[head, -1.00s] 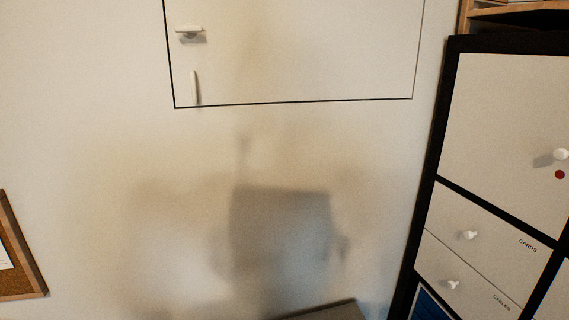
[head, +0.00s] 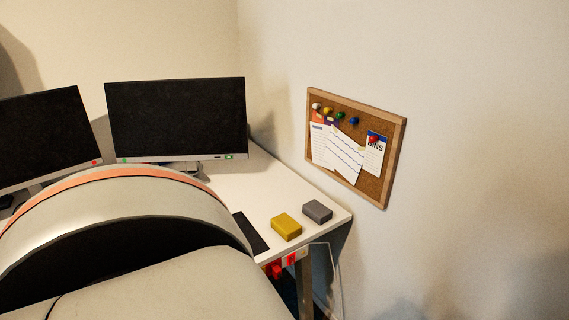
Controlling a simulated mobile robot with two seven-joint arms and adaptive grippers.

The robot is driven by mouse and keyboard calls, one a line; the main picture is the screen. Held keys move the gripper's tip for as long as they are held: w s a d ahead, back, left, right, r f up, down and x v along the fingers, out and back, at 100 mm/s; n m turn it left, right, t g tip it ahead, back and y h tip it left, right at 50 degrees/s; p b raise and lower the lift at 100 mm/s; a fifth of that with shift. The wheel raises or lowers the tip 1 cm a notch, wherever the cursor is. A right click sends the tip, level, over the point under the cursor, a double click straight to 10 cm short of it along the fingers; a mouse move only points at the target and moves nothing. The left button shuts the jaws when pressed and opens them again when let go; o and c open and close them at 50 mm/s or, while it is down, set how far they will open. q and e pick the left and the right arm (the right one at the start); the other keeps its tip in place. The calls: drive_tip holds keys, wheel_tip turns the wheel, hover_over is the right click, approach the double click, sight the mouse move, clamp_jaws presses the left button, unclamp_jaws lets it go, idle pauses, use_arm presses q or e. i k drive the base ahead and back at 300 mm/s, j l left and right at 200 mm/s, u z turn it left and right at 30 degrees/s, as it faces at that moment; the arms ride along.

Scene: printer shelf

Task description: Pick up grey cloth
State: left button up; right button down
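I cannot make out a grey cloth for certain. A small grey block-like item (head: 317,211) lies on the white desk near its right corner. It could be a folded cloth, but it is too small to tell. A yellow item (head: 286,227) of similar shape lies just left of it, slightly apart. Neither of my grippers shows in the head view. A large pale rounded part with an orange stripe covers the lower left and hides part of the desk.
The white desk (head: 262,190) carries two black monitors (head: 175,118) and a dark flat item (head: 250,232). A cork board (head: 372,186) with pinned papers hangs on the right wall. Red items (head: 277,270) and a cable show under the desk edge. The floor is mostly hidden.

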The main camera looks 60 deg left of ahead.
sight(315, 211)
drive_tip(key=u, duration=1.65)
